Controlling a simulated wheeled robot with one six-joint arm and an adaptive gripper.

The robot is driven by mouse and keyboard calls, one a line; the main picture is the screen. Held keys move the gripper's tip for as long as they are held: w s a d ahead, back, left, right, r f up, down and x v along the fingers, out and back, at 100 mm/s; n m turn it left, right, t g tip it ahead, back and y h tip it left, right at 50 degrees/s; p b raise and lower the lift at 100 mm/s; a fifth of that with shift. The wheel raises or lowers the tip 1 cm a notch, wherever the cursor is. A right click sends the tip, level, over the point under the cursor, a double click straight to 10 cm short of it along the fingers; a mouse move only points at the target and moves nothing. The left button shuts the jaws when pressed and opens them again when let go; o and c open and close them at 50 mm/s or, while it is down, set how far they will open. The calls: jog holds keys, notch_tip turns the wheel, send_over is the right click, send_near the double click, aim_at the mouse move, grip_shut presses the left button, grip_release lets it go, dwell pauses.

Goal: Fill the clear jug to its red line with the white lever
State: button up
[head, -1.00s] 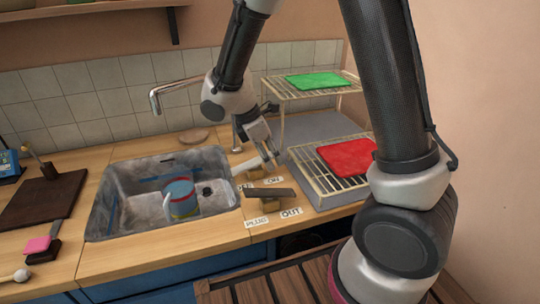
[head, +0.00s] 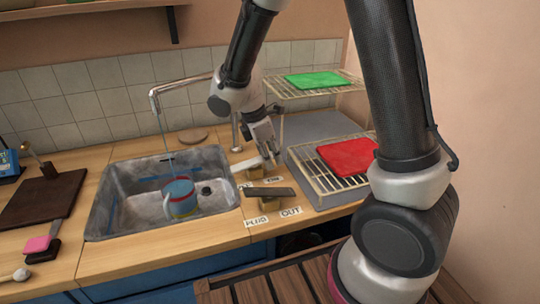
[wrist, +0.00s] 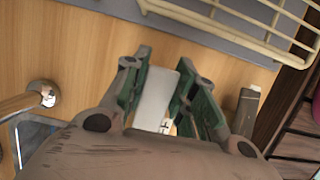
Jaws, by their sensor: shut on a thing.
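The clear jug (head: 182,199) stands upright in the sink, looking bluish with a reddish band. Its handle faces left; its water level is too small to read. A thin stream of water (head: 168,145) falls from the tap spout (head: 154,98) toward the jug; I cannot tell whether all of it lands inside. My gripper (head: 268,155) is shut on the white lever (head: 246,164), right of the sink. In the wrist view the white lever (wrist: 157,98) lies between the green-padded fingers of my gripper (wrist: 165,95).
The sink (head: 105,215) is set in a wooden counter. A dark lever (head: 270,192) with PLUG and OUT labels (head: 291,211) is just in front of the white one.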

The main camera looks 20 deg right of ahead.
aim_at(259, 159)
jog(key=o, duration=1)
jog(key=shift+o, duration=0.2)
jog(key=v, duration=1.2)
